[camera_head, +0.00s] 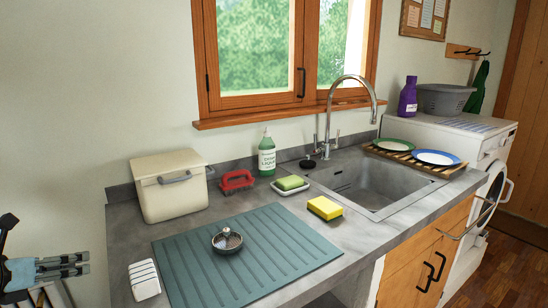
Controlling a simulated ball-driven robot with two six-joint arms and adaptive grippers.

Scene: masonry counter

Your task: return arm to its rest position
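My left gripper (88,264) is at the far left edge of the head view, in front of the wall and left of the counter. Its two fingers point right and lie close together in this view. I cannot tell whether they are shut or seen edge-on. Nothing shows between or at the fingertips. A dark part of my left arm shows above it, and the rest is cut off by the picture edge. My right gripper and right arm are not in view.
The grey counter (120,235) is close to the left gripper's right. It holds a cream bin (172,197), a ribbed teal mat (205,275) with a metal strainer (227,241), a white block (144,280), a yellow sponge (325,208) and a green soap bottle (267,158). The sink (365,185) is farther right.

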